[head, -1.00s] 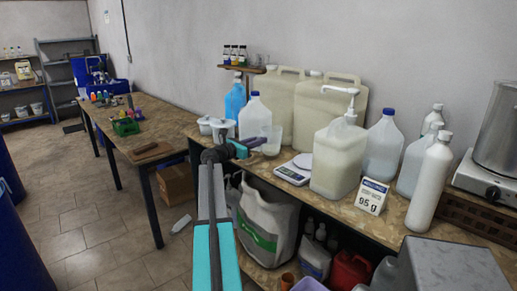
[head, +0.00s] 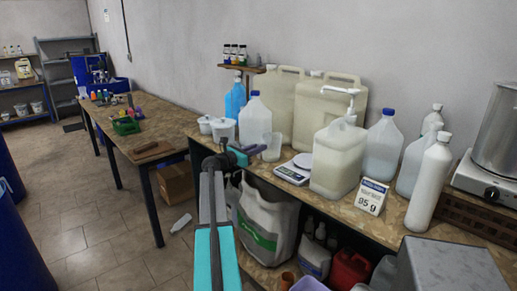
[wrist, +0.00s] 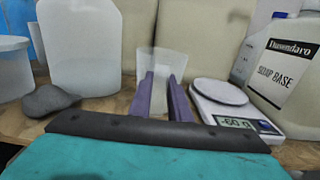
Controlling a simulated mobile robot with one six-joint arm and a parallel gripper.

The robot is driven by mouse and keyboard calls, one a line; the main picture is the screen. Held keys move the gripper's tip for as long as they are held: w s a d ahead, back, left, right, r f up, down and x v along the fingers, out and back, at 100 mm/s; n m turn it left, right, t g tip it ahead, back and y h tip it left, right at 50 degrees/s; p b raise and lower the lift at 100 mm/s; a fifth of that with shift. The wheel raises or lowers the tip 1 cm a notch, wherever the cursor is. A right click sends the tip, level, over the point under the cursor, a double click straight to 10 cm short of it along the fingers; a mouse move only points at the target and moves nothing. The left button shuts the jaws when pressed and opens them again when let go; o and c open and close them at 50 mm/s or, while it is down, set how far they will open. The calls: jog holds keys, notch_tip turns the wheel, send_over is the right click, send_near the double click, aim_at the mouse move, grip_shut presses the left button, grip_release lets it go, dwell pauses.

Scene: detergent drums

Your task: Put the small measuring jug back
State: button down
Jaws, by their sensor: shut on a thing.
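The small measuring jug, a translucent plastic cup (head: 272,148), is at the bench's left part, just left of the scale. In the wrist view the jug (wrist: 163,62) looks upright, between the tips of my purple fingers. My gripper (head: 257,149) is shut on it, reaching in from the left in the head view; it also shows in the wrist view (wrist: 162,82). The fingers cover the jug's lower part in the wrist view, and I cannot tell whether its base touches the bench.
The white scale (wrist: 222,95) reads what looks like -60 g. A soap base canister (head: 338,160) with a pump stands right of it. Clear bottles (head: 254,119) and large canisters (head: 325,110) stand behind the jug. White tubs (head: 222,130) and a grey lump (wrist: 50,100) are left.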

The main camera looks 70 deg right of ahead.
jog(key=c, duration=1.7)
grip_release()
jog(key=shift+f, duration=0.1)
jog(key=shift+o, duration=0.2)
jog(key=shift+r, duration=0.2)
jog(key=b+v, duration=0.2)
jog(key=v, duration=1)
